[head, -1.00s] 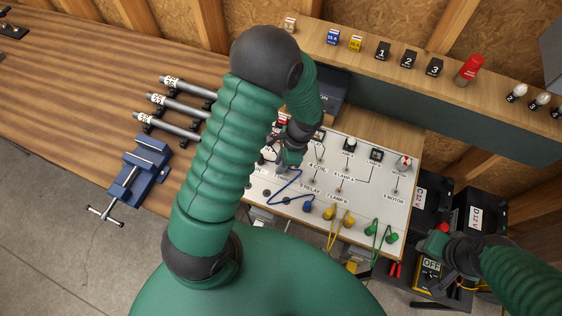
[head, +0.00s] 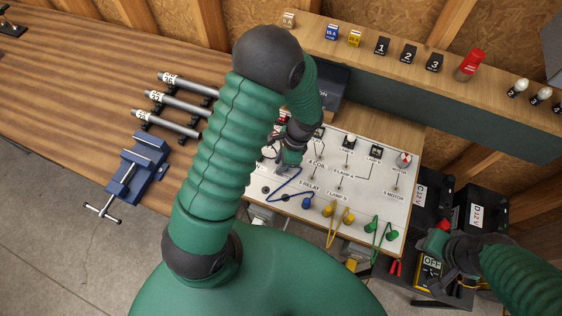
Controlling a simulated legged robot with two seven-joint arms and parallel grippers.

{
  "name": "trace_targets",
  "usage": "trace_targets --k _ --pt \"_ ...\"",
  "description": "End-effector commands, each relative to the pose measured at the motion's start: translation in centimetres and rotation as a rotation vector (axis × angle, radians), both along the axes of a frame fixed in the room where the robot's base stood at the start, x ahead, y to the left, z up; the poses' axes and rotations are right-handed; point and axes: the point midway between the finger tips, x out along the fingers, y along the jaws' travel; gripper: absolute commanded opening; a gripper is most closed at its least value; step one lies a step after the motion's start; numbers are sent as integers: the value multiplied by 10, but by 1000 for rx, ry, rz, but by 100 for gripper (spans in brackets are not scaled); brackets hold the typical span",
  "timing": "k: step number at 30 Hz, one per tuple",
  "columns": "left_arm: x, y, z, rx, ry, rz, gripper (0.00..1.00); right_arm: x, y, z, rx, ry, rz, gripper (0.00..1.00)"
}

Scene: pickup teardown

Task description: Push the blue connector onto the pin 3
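The white circuit board (head: 385,193) lies on the bench, with labels such as 4 COIL, 5 RELAY and 5 MOTOR. A blue wire lies on it, with one blue connector (head: 306,203) at its right end near the front edge. The wire's other end runs up toward my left gripper (head: 283,163), which is low over the board's left part. My arm hides much of that gripper, so its fingers and anything between them are unclear. Pin 3 cannot be made out. My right gripper (head: 434,243) is off the board's right front corner, its fingers unclear.
Yellow connectors (head: 348,217) and green connectors (head: 371,229) with wires stand along the board's front edge. A blue vise (head: 138,168) and metal tubes (head: 180,103) are at the left. A shelf (head: 310,42) with labelled blocks runs behind. Black batteries (head: 480,215) and a yellow meter (head: 428,271) are at the right.

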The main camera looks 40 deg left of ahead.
Motion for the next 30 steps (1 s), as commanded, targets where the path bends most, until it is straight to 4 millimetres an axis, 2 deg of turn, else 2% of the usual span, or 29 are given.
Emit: trace_targets --k 1,5,14,17,20,30 --pt "0 0 0 0 -1 0 29 0 0 0 0 0 0 36" --pt "0 0 0 -1 -1 0 46 0 0 0 0 0 0 36" --pt "0 -1 1 -1 -1 0 46 0 0 0 0 0 0 36" --pt "3 -2 10 0 -3 1 46 0 0 0 0 0 0 36" --pt "8 -6 29 0 -7 1 46 0 0 -1 0 0 0 36" --pt "28 -25 123 -1 -6 0 46 0 0 -3 0 0 0 36"
